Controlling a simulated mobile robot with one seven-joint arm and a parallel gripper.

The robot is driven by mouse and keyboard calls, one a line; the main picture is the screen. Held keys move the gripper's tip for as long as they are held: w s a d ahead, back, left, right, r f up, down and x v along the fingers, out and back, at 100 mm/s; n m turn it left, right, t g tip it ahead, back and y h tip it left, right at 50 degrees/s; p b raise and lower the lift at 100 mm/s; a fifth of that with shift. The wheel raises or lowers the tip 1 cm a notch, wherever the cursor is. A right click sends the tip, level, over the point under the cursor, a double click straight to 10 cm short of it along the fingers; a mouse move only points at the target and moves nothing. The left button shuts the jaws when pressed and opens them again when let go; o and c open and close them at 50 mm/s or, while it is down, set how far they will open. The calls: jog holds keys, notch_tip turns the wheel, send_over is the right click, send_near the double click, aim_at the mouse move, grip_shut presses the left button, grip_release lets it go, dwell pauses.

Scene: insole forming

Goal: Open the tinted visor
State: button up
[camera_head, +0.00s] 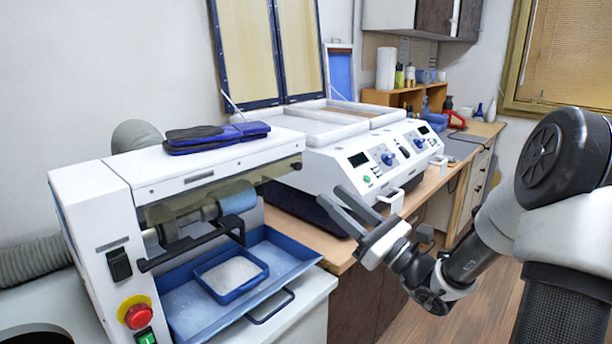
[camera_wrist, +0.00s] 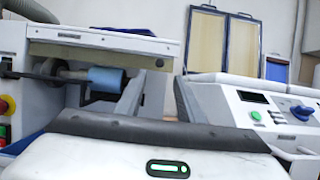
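The tinted visor (camera_head: 178,208) is a smoky see-through panel under the white hood of the grinding machine at the left. It hangs down in front of the grinding rollers, with a black bar handle (camera_head: 190,247) below it. My gripper (camera_head: 332,194) is to the right of the machine, apart from the visor and handle. Its two grey fingers are spread with nothing between them. They point toward the machine side and the counter.
A blue tray (camera_head: 290,250) with a smaller blue bin (camera_head: 240,290) of white granules sits below the visor. Blue-and-black insoles (camera_head: 215,136) lie on the hood. A white press machine (camera_head: 350,165) stands behind my gripper. The red stop button (camera_head: 138,316) is at the machine's front left.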

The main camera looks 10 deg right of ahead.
aim_at(300, 167)
jog(key=x, duration=0.9)
jog(key=shift+w+a+r, duration=0.15)
jog(key=shift+w+a, duration=0.05)
jog(key=shift+w, duration=0.1)
jog(key=shift+c, duration=0.4)
grip_shut()
jog(key=shift+r, duration=0.1)
